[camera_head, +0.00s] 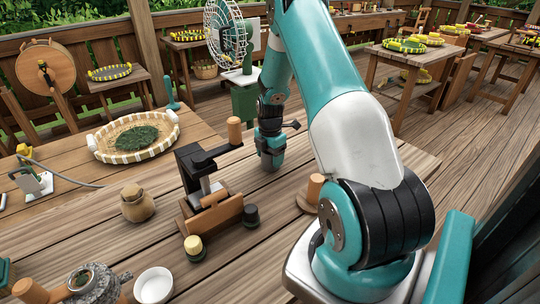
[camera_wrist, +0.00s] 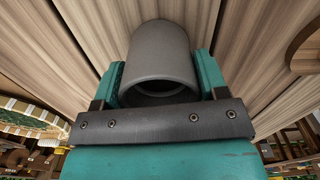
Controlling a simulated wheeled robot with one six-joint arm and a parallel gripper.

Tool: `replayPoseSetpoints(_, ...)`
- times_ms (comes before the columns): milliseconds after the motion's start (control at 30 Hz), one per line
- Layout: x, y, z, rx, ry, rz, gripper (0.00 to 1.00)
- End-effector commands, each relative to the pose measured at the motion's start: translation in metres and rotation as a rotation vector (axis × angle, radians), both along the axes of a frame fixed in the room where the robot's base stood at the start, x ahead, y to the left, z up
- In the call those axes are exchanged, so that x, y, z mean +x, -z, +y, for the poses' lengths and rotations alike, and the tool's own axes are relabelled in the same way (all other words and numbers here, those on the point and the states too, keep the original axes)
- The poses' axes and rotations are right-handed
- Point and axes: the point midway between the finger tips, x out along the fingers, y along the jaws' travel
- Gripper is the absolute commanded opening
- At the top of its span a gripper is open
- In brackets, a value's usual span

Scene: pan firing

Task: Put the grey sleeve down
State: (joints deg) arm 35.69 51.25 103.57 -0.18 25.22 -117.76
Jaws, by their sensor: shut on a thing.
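The grey sleeve (camera_wrist: 161,55) is a smooth hollow cylinder, seen in the wrist view with its open dark end toward the camera. My gripper (camera_wrist: 160,78) is shut on it, with a teal finger on each side. The wooden planks of the table or floor show behind the sleeve; I cannot tell whether it touches them. In the head view my gripper (camera_head: 270,155) hangs low over the wooden table, right of the black press. I cannot make out the sleeve there.
A wooden knob (camera_head: 313,190) stands near my arm.

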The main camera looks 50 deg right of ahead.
Motion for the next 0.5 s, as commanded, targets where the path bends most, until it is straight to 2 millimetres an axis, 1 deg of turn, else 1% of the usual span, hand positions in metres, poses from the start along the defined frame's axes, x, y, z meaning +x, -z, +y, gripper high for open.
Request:
replayPoseSetpoints(200,0.0001,0.0038,0.0001,0.0,0.0,0.0,0.24)
replayPoseSetpoints(233,0.0,0.0032,0.0001,0.0,0.0,0.0,0.71)
replayPoseSetpoints(267,0.0,0.0028,0.0001,0.0,0.0,0.0,0.78)
replayPoseSetpoints(300,0.0,0.0027,0.0001,0.0,0.0,0.001,0.87)
replayPoseSetpoints(333,0.0,0.0027,0.0001,0.0,0.0,0.001,0.92)
replayPoseSetpoints(500,0.0,0.0026,0.0002,0.0,0.0,0.001,0.92)
